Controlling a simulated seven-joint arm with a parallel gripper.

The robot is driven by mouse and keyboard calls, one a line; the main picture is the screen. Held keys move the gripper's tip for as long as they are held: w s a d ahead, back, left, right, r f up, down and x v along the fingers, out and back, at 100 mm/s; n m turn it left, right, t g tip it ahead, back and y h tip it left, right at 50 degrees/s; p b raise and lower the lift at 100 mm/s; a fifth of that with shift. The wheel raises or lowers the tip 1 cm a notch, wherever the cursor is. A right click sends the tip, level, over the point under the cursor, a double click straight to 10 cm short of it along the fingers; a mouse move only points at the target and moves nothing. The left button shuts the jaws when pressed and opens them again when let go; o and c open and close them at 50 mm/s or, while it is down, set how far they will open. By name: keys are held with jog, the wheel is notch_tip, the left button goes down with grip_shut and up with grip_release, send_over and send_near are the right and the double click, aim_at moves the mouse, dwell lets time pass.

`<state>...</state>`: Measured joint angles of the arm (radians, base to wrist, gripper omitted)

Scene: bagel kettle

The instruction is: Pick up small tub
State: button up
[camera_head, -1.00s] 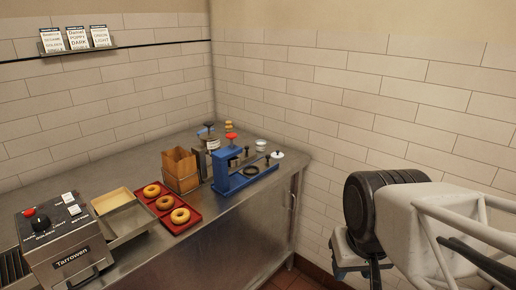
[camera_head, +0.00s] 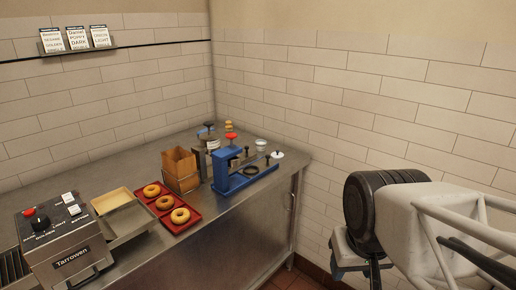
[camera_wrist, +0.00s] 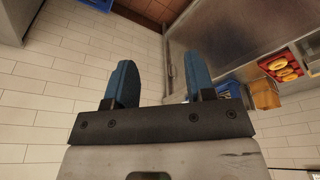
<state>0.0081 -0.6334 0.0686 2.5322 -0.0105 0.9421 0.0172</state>
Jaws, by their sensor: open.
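A small pale tub (camera_head: 261,143) appears to stand at the back right of the steel counter, by the tiled wall, behind the blue device. It is small in the head view, and its contents cannot be told. A white round piece (camera_head: 277,155) shows at the right of the blue device; I cannot tell whether it is a separate tub. My gripper (camera_wrist: 160,78) shows two blue fingers spread apart with nothing between them. In the head view my arm is at the right, off the counter's side and well away from the tub.
Stacked items stand at the back. The space right of the counter is open.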

jog(key=o, duration=0.7)
jog(key=w+a+r+m+y, duration=0.2)
jog(key=w, duration=0.4)
jog(key=w+a+r+m+y, duration=0.1)
jog(key=w+a+r, duration=0.15)
jog(key=w, duration=0.45)
jog(key=m+t+y, duration=0.4)
jog(key=m+t, duration=0.5)
jog(key=m, duration=1.3)
send_over(261, 146)
jog(key=s+d, duration=0.2)
jog(key=s, duration=1)
notch_tip(261, 146, down, 13)
jog(key=w+f+m, duration=0.1)
jog(key=w+f, duration=0.1)
jog(key=f, duration=0.1)
jog(key=w+f+m+h, duration=0.1)
jog(key=w+f+m, duration=0.1)
jog(key=w+f, duration=0.1)
jog(key=w+d+f+m+t, duration=0.1)
jog(key=w+f+m, duration=0.1)
jog(key=w+f, duration=0.1)
jog(key=shift+w+d+h, duration=0.1)
jog(key=shift+h, duration=0.3)
